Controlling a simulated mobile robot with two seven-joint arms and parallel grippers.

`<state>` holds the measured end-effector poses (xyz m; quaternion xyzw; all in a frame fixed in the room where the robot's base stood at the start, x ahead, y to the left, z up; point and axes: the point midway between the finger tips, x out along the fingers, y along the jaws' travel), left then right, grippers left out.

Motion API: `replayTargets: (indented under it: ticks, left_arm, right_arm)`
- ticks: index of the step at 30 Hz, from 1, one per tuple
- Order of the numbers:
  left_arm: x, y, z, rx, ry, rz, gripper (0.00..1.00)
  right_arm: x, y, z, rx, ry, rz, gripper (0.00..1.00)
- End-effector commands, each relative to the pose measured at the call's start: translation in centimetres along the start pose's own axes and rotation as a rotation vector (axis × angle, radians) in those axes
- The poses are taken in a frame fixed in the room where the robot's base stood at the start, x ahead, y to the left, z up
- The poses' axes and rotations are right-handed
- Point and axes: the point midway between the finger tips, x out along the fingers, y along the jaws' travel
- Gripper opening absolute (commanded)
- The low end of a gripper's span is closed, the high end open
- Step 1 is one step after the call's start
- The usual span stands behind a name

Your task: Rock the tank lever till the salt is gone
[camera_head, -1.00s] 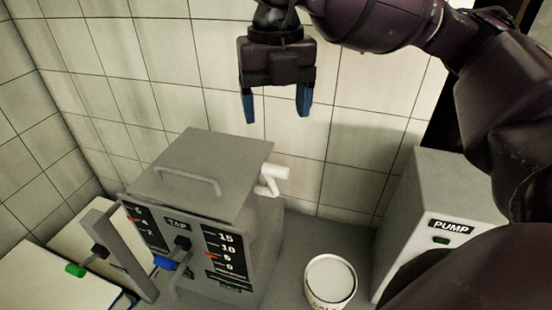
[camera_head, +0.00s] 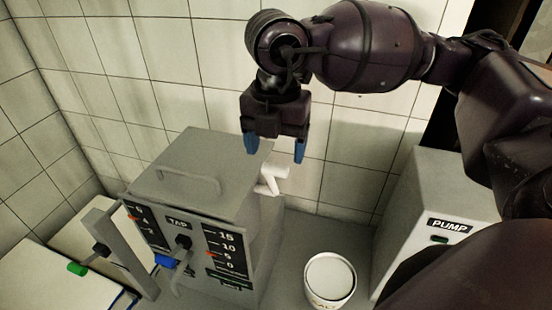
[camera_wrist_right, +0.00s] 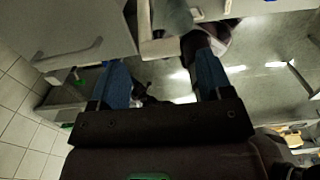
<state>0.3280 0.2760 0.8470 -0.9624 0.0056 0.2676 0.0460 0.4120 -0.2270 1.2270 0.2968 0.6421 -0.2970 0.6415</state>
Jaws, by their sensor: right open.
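The grey tank (camera_head: 205,175) has a lid with a bar handle, gauge scales and a blue-handled tap on its front. A white branched fitting (camera_head: 272,178) sticks out at its back right; I cannot tell whether this is the lever. A white round tub (camera_head: 330,279) with partly visible lettering stands to the right of the tank. My right gripper (camera_head: 275,148) points down, open and empty, with its blue fingers just above the white fitting. The wrist view shows the fingers apart (camera_wrist_right: 160,75), with the tank lid (camera_wrist_right: 75,40) at upper left. My left gripper is not in view.
A grey pump box (camera_head: 440,205) stands at the right, partly hidden by my right arm. A grey upright bar (camera_head: 122,245) and a green-ended handle (camera_head: 77,269) are at the tank's left front. Tiled walls close the back and left.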

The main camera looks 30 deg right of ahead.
Motion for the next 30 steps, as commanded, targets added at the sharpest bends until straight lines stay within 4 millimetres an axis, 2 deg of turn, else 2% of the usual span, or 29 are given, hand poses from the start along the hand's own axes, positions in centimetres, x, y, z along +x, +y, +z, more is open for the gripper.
replayTargets:
  ticks: [3, 9, 20, 30]
  left_arm:
    - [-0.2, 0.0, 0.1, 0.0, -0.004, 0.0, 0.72]
    - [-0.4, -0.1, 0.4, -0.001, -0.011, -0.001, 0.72]
    - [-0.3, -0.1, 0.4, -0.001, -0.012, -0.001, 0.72]
    - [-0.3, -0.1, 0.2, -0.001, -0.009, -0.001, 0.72]
  right_arm:
    - [1.7, -0.1, -0.1, 0.0, 0.003, -0.003, 0.72]
    - [3.4, 0.0, 0.0, -0.001, 0.001, -0.001, 0.72]
    - [3.7, 0.0, 0.0, -0.001, 0.001, 0.0, 0.72]
    - [3.7, 0.0, 0.0, -0.001, 0.001, -0.001, 0.2]
